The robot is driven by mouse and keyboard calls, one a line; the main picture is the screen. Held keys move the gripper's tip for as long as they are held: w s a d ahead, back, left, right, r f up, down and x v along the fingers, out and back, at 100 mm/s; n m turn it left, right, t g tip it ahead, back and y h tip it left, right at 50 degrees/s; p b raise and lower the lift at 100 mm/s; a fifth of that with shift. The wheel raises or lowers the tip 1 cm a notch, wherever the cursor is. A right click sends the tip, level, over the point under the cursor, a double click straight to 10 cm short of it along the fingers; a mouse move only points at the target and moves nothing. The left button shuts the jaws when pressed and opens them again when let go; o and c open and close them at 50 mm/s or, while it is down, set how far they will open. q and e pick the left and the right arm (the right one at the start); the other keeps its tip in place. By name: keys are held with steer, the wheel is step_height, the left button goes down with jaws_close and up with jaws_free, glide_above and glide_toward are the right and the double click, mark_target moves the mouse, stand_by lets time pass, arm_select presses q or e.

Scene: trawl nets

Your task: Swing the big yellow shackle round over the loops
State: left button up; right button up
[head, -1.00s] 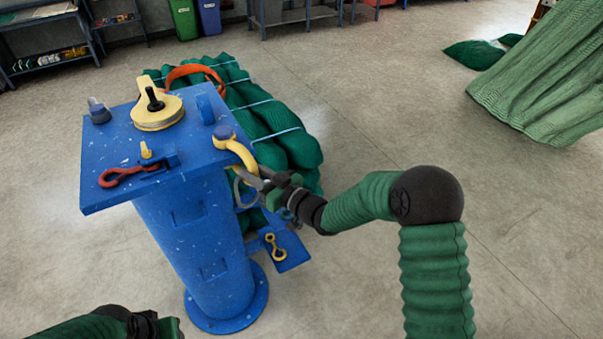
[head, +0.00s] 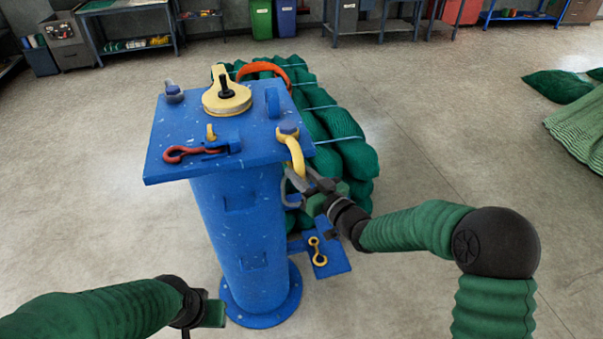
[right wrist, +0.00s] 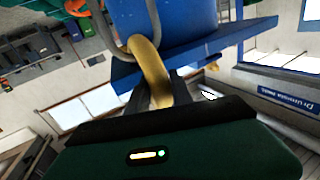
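The big yellow shackle (head: 297,158) hangs at the right edge of the blue stand's top plate (head: 168,150), its bow curving down from a bluish-purple head. My right gripper (head: 310,181) is at the lower end of the bow. In the right wrist view the yellow bow (right wrist: 150,66) runs down between the two dark fingers (right wrist: 163,92), which close against it on both sides. A thin grey loop (head: 284,190) hangs beside the fingers; it also shows next to the bow in the right wrist view (right wrist: 112,40). My left gripper (head: 212,314) is low, left of the column; its fingers are unclear.
The plate carries a yellow pulley block (head: 226,97), a red hook (head: 188,154) and a grey shackle (head: 173,93). Bundled green net (head: 340,140) with an orange ring lies behind. A small yellow link (head: 317,252) sits on a low blue plate.

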steer(key=o, duration=0.4)
steer(key=shift+a, duration=0.15)
steer(key=b+v, duration=0.2)
steer(key=v, duration=1.4)
steer(key=shift+s+d+b, duration=0.25)
steer(key=shift+b, duration=0.05)
